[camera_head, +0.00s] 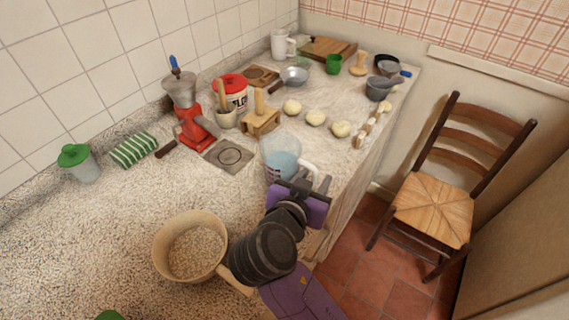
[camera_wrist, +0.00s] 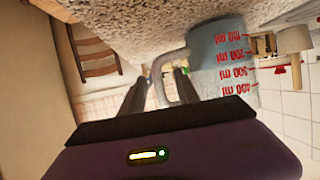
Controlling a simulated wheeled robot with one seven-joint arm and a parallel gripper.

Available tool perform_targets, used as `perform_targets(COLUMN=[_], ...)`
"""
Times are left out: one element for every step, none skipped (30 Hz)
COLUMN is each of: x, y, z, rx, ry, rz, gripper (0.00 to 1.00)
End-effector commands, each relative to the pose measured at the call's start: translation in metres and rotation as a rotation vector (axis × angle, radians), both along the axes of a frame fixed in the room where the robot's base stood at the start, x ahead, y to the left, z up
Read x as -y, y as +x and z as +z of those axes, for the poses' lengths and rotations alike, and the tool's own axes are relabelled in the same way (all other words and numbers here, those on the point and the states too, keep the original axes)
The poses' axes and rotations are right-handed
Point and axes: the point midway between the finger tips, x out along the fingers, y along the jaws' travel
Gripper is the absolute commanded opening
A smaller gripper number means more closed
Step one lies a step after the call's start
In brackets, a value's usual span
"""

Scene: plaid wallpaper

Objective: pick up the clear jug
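The clear jug (camera_head: 280,158), with a bluish tint, stands upright on the speckled counter near its front edge. Its pale handle (camera_head: 308,168) points toward the right. In the wrist view, which is upside down, the jug (camera_wrist: 222,65) shows red millilitre marks, and its handle (camera_wrist: 160,84) faces my fingers. My gripper (camera_head: 304,181) is at the handle side of the jug. In the wrist view my gripper (camera_wrist: 160,78) has its two dark fingers apart, one on either side of the handle bar. I cannot tell whether either finger touches it.
A beige pan of grain (camera_head: 192,250) stands nearer on the counter. A wooden block (camera_head: 261,122) and dough balls (camera_head: 315,118) lie behind the jug. A red grinder (camera_head: 190,118) stands at the left. A chair (camera_head: 432,205) is beyond the counter edge.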

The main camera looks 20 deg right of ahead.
Motion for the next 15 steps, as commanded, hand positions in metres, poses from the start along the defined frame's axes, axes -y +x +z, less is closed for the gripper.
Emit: perform_targets(x=[0.007,0.01,0.013,0.016,0.018,0.02,0.021,0.022,0.022,0.023,0.023,0.023,0.022,0.022,0.022], y=[0.005,0.007,0.011,0.014,0.016,0.018,0.02,0.021,0.022,0.022,0.022,0.022,0.022,0.022,0.022], z=[-0.001,-0.002,-0.005,-0.007,-0.008,-0.009,-0.01,-0.011,-0.012,-0.012,-0.012,-0.012,-0.012,-0.012,-0.012], rx=[-0.002,-0.002,-0.002,-0.002,-0.001,-0.001,-0.001,-0.001,-0.002,0.0,0.0,0.0,0.0,0.0,0.0], ry=[-0.001,0.0,0.0,0.0,-0.001,-0.001,-0.001,0.0,0.0,0.0,0.0,0.0,0.0,0.0,0.0], rz=[-0.005,-0.004,-0.003,-0.003,-0.003,-0.002,-0.002,-0.002,-0.001,0.0,0.0,0.0,0.0,0.0,0.0], gripper=[0.38,0.38,0.38,0.38,0.38,0.38,0.38,0.38,0.38,0.38,0.38,0.38,0.38,0.38,0.38])
